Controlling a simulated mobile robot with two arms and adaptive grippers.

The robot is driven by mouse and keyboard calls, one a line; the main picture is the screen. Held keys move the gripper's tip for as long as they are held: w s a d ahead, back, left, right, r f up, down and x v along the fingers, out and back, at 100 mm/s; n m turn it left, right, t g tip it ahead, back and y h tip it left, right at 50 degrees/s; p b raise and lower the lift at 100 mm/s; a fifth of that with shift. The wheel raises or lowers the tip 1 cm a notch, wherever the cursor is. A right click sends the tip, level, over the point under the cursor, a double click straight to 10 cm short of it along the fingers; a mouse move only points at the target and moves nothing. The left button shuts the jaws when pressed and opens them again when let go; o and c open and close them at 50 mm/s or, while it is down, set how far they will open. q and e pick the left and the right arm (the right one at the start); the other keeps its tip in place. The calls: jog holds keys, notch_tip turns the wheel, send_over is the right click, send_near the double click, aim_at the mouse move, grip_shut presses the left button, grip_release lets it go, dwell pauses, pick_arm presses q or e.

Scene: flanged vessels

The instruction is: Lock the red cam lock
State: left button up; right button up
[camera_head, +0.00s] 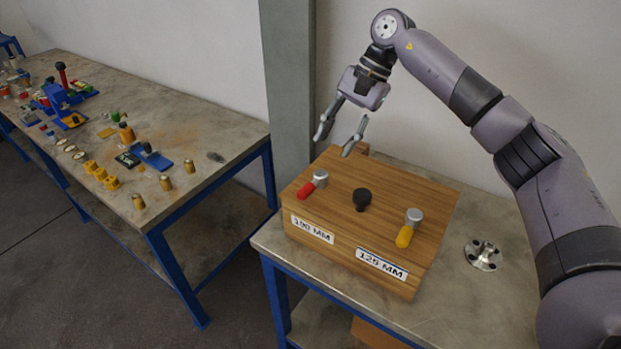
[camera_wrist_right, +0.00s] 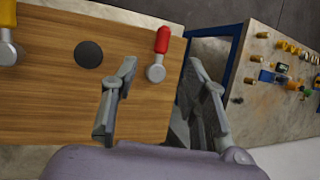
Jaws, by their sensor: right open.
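The red cam lock (camera_head: 312,186) sits on top of the wooden box (camera_head: 400,185), near its left edge. It has a grey metal cylinder and a red handle that points to the lower left in the head view. In the right wrist view the red cam lock (camera_wrist_right: 160,52) lies ahead, between and beyond my fingertips, with the red handle pointing away. My right gripper (camera_head: 338,140) is open and empty, above and behind the lock, pointing down. It also shows in the right wrist view (camera_wrist_right: 163,68). My left gripper is not in view.
A yellow-handled cam lock (camera_head: 409,229) and a black knob (camera_head: 362,199) are on the same box. The box front has "100 MM" and "125 MM" labels. A metal flange (camera_head: 483,255) lies right of the box. A second table (camera_head: 190,130) with many small parts stands left.

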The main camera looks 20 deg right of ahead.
aim_at(309, 186)
jog(key=p+x, duration=0.1)
jog(key=x, duration=0.2)
jog(key=p+x, duration=0.1)
jog(key=x, duration=0.5)
jog(key=shift+w+f+p, duration=0.2)
jog(key=shift+w+p, duration=0.15)
jog(key=shift+p, duration=0.05)
jog(key=shift+p+x, duration=0.35)
jog(key=shift+x, duration=0.75)
jog(key=shift+a+f, duration=0.2)
jog(key=shift+f, duration=0.3)
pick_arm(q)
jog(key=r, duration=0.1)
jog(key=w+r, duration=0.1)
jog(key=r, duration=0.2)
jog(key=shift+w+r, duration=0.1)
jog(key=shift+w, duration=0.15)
pick_arm(e)
jog(key=shift+c, duration=0.6)
